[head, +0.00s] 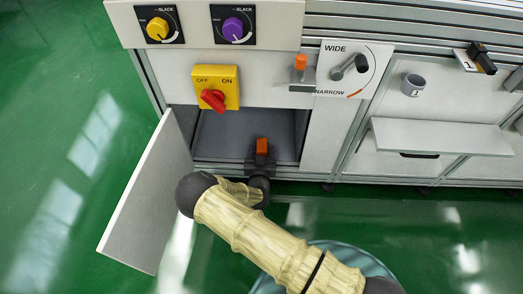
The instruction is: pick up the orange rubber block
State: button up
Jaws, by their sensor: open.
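The orange rubber block (262,146) is a small upright orange piece inside the open lower compartment of the white machine. My gripper (261,157) is dark and open, and it reaches into the compartment's opening right at the block. The block shows just beyond and between the jaws, and its lower part is hidden by them. I cannot tell whether the jaws touch it.
The compartment's white door (143,200) stands swung open at the left. Above are a yellow switch box with a red knob (212,98) and an orange-topped lever (300,64). A grey shelf (440,136) juts out at right. Green floor is clear at left.

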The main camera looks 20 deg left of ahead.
aim_at(262, 145)
jog(key=shift+b+x, duration=0.5)
jog(key=shift+x, duration=0.5)
jog(key=shift+w+a, duration=0.1)
jog(key=shift+w, duration=0.15)
jog(key=c, duration=1.2)
notch_tip(262, 145, up, 10)
jog(key=p, duration=0.6)
jog(key=shift+s+p, duration=0.1)
jog(key=shift+p, duration=0.3)
